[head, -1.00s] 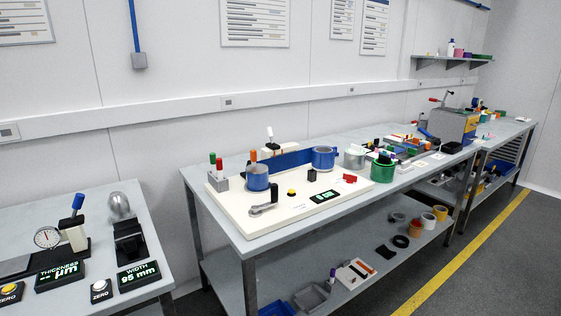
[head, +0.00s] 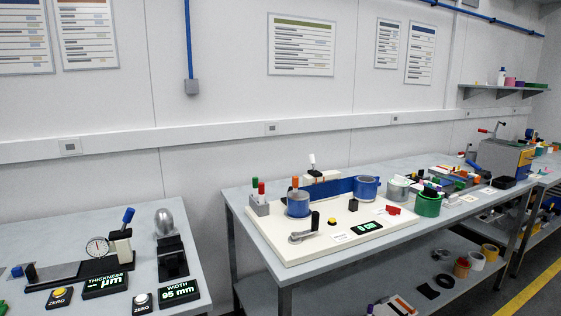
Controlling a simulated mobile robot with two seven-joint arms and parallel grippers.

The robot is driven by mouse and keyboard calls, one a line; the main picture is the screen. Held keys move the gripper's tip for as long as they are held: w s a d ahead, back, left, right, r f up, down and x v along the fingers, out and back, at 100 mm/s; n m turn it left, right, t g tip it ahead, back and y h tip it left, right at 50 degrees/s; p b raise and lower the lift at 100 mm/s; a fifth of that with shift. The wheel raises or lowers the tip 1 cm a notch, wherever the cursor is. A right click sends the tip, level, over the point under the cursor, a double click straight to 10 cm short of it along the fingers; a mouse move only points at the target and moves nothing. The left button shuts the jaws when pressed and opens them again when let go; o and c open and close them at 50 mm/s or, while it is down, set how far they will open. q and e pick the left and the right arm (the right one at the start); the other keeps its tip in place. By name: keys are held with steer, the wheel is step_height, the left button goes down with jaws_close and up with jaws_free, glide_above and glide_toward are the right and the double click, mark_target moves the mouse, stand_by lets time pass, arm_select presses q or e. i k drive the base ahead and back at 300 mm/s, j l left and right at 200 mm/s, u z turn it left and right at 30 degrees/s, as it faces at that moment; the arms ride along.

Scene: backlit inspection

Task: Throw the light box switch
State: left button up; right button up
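Neither of my grippers is in view. I cannot tell for sure which thing is the light box or its switch. A pale flat board (head: 345,235) lies on the middle table. It carries a crank with a black knob (head: 306,229), a yellow button (head: 332,222), a dark display (head: 366,228) with green digits and a small black block (head: 352,204). Behind the strip, a small white upright lever (head: 312,160) stands on a pale block (head: 322,177).
Tape rolls lie on the lower shelf. A grey machine (head: 503,158) stands at the far right.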

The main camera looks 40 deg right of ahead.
mark_target(311, 156)
steer(key=l+u, duration=0.75)
steer(key=k+l+u, duration=0.15)
steer(key=l, duration=0.25)
steer(key=k+l+u, duration=0.15)
steer(key=l, duration=0.2)
steer(key=k+l, duration=0.15)
steer(key=l, duration=0.25)
steer(key=k+l+u, duration=0.1)
steer(key=l, duration=0.35)
steer(key=k+l, duration=0.2)
steer(key=l, duration=0.2)
steer(key=k+l+u, duration=0.1)
steer(key=l, duration=0.3)
steer(key=k+l, duration=0.25)
steer(key=l, duration=0.15)
steer(key=k+l+u, duration=0.1)
steer(key=l, duration=0.25)
steer(key=k, duration=0.1)
